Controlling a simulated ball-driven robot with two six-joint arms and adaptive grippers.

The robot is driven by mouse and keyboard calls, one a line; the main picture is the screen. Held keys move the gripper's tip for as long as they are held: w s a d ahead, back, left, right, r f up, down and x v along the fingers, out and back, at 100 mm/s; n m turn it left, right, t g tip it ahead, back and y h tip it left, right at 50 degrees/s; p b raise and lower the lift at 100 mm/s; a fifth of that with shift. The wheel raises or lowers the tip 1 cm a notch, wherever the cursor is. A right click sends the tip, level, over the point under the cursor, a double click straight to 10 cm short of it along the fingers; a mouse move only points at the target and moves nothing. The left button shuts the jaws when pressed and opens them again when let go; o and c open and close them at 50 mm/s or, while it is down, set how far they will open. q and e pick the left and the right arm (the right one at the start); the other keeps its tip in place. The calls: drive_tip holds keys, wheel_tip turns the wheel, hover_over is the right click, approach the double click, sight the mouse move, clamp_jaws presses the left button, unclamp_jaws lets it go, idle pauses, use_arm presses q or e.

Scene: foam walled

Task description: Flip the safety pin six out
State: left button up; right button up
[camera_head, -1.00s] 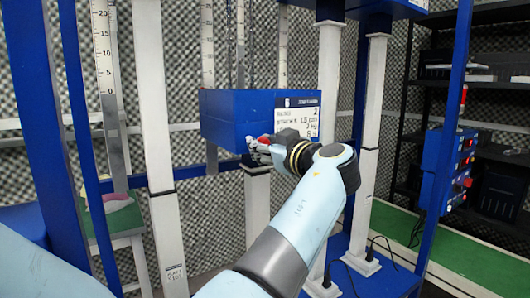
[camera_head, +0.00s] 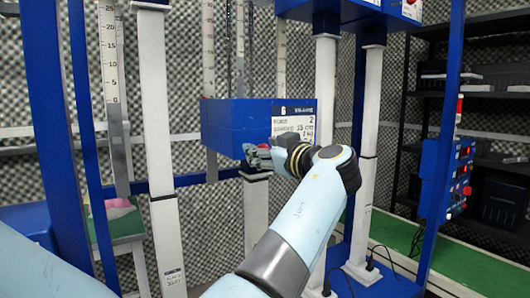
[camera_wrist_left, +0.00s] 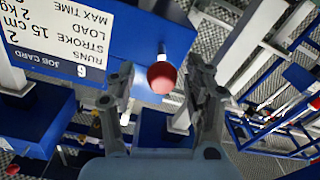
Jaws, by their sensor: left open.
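The safety pin is a red ball knob (camera_wrist_left: 162,78) on a short metal stem, on the blue box (camera_head: 235,120) marked 6 on its job card (camera_head: 294,125). In the left wrist view the card (camera_wrist_left: 55,40) is at the upper left. My left gripper (camera_head: 258,157) is at the lower front of the box in the head view, where it mostly hides the knob. In the wrist view its open fingers (camera_wrist_left: 163,72) stand on either side of the knob, with gaps showing. My right gripper is not in view.
White posts (camera_head: 258,215) stand below and beside the box. A blue control box (camera_head: 447,175) with red buttons is on a blue post at the right. Dark shelves (camera_head: 490,120) stand behind it. A green-topped table (camera_head: 125,228) is at the left.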

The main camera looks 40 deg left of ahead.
use_arm(q)
wheel_tip(320, 180, up, 9)
drive_tip(key=shift+r, duration=0.2)
drive_tip(key=shift+f, duration=0.15)
idle(0.5)
